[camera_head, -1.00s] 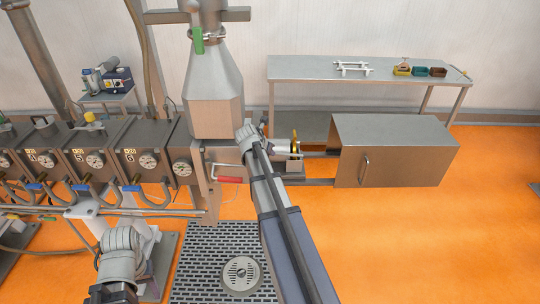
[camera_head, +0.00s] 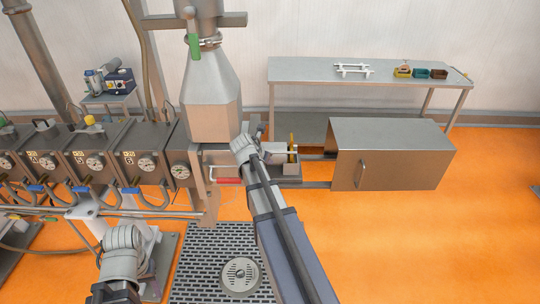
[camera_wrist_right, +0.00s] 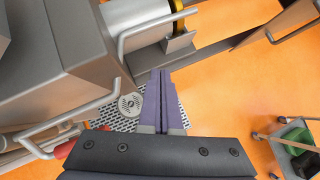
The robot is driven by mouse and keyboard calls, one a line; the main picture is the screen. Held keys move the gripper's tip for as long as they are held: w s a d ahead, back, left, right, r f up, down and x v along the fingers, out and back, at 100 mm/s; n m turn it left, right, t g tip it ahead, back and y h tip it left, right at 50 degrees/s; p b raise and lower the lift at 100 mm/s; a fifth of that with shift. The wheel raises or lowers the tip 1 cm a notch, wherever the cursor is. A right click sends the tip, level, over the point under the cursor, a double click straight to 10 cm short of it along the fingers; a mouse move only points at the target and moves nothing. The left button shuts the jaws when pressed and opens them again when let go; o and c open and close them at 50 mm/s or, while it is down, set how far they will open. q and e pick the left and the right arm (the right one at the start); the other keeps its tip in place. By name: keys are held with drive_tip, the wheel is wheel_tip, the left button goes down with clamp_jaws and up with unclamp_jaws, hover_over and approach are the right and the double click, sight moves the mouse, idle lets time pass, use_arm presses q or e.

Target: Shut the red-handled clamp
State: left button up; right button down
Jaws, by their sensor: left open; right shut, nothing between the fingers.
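The red clamp handle (camera_head: 229,181) lies level, low on the front of the machine end, below the steel hopper (camera_head: 213,110) in the head view. In the right wrist view a small part of red (camera_wrist_right: 63,150) shows at lower left, partly covered by my gripper's dark body. My right gripper (camera_wrist_right: 160,72) is shut and empty, its purple fingers together over the floor grate, to the right of the red handle and apart from it. In the head view my right wrist hides its fingers. My left arm stands at lower left; its fingers do not show.
A steel box cover (camera_head: 395,155) stands on rails to the right. A gold-rimmed flange (camera_head: 292,147) sits between it and the machine. A table (camera_head: 300,72) with small bins is behind. A trolley (camera_wrist_right: 290,135) shows at lower right in the wrist view. Orange floor in front is free.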

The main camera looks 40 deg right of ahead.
use_arm(q)
wheel_tip(320, 180, up, 7)
drive_tip(key=p, duration=0.5)
drive_tip(key=shift+a+f, duration=0.2)
use_arm(e)
drive_tip(key=s+a+r, duration=0.3)
drive_tip(key=s+r, duration=0.1)
drive_tip(key=r, duration=0.2)
drive_tip(key=shift+s+a+r, duration=0.15)
drive_tip(key=shift+a+r, duration=0.15)
drive_tip(key=shift+r, duration=0.05)
use_arm(q)
drive_tip(key=shift+w, duration=0.1)
wheel_tip(320, 180, down, 15)
drive_tip(key=b, duration=1.4)
drive_tip(key=shift+b, duration=0.4)
use_arm(e)
drive_tip(key=s+a+f+m+g+y, duration=0.1)
drive_tip(key=s+a+f+m, duration=0.4)
drive_tip(key=a, duration=0.7)
drive_tip(key=s+a+f+m+g+y, duration=0.1)
drive_tip(key=s+a+f+m+y, duration=0.2)
drive_tip(key=s+a+f+m, duration=0.2)
drive_tip(key=s+a+f+m+g+y, duration=0.2)
drive_tip(key=s+a+f+m, duration=0.3)
drive_tip(key=a, duration=1.4)
wheel_tip(320, 180, down, 5)
drive_tip(key=m, duration=0.4)
drive_tip(key=shift+a+f, duration=0.15)
drive_tip(key=shift+f, duration=0.05)
